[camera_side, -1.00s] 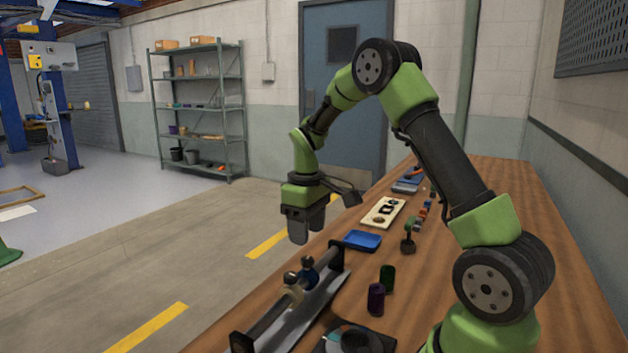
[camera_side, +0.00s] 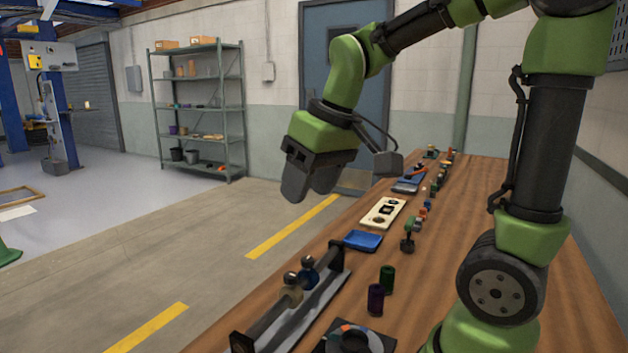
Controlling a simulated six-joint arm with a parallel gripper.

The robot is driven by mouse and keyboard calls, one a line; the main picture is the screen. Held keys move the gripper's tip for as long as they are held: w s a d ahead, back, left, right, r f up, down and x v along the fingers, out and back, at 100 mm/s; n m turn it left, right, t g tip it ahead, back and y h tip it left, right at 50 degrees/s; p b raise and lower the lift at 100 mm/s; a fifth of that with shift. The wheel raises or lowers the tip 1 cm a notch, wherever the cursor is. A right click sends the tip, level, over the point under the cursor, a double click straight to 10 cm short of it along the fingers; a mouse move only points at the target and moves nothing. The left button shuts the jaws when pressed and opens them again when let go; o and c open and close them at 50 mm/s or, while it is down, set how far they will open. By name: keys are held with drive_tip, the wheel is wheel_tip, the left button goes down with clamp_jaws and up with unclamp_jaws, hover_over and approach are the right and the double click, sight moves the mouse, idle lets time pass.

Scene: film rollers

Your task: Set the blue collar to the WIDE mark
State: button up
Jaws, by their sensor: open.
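The blue collar (camera_side: 309,273) sits on a dark rail (camera_side: 270,322) held between end blocks at the near left edge of the table. A tan collar (camera_side: 291,293) sits beside it on the same rail, nearer the camera. Each collar has a round knob on top. The WIDE mark cannot be made out. My gripper (camera_side: 308,192) hangs in the air above and beyond the rail, apart from both collars. It is open and nothing shows between its fingers.
A purple cylinder (camera_side: 375,299) and a green cylinder (camera_side: 387,279) stand right of the rail. A dark dial base (camera_side: 376,342) lies at the front. A blue tray (camera_side: 363,240) and a cream board (camera_side: 382,212) lie beyond the rail. Bare wood (camera_side: 446,253) is free on the right.

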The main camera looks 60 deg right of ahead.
drive_tip(key=shift+s+a+r, duration=0.3)
drive_tip(key=shift+s+a, duration=0.2)
drive_tip(key=shift+s, duration=0.15)
drive_tip(key=shift+t, duration=0.3)
drive_tip(key=s+a+m+t+y, duration=0.25)
drive_tip(key=s+a, duration=0.25)
drive_tip(key=s, duration=0.3)
drive_tip(key=n+g+h, duration=0.3)
drive_tip(key=n+g, duration=0.2)
drive_tip(key=g, duration=0.2)
hover_over(306, 259)
wheel_tip(306, 259, down, 12)
drive_tip(key=shift+r, duration=0.15)
drive_tip(key=shift+d+f, duration=0.15)
drive_tip(key=shift+f, duration=0.5)
wheel_tip(306, 259, down, 9)
drive_tip(key=shift+r, duration=0.1)
drive_tip(key=shift+c, duration=0.5)
